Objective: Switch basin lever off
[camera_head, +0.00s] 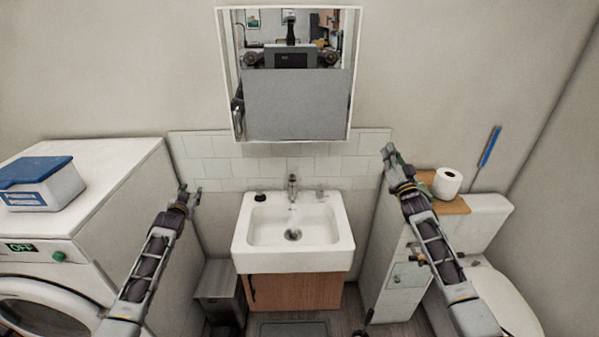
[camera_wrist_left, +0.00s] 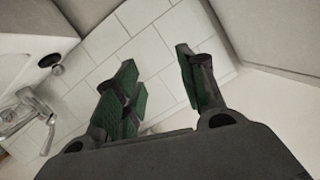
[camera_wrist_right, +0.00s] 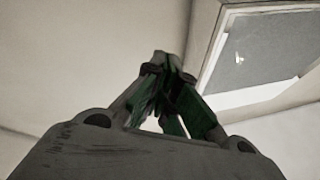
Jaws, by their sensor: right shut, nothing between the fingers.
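The basin faucet with its lever (camera_head: 293,186) stands at the back middle of the white basin (camera_head: 340,238) in the head view. The chrome faucet also shows at the left edge of the left wrist view (camera_wrist_left: 30,112). Whether water runs is too small to tell. My left gripper (camera_head: 192,190) is left of the basin, apart from the faucet; its green-padded fingers are spread and empty in the left wrist view (camera_wrist_left: 155,80). My right gripper (camera_head: 388,150) is raised right of the basin, its fingertips together and empty in the right wrist view (camera_wrist_right: 160,62).
A washing machine (camera_head: 120,165) with a blue-lidded box (camera_head: 40,182) stands left. A mirror cabinet (camera_head: 290,100) hangs above the basin. A dark round item (camera_head: 260,197) sits on the basin's rim. A toilet roll (camera_head: 447,182) and toilet (camera_head: 495,285) are at right.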

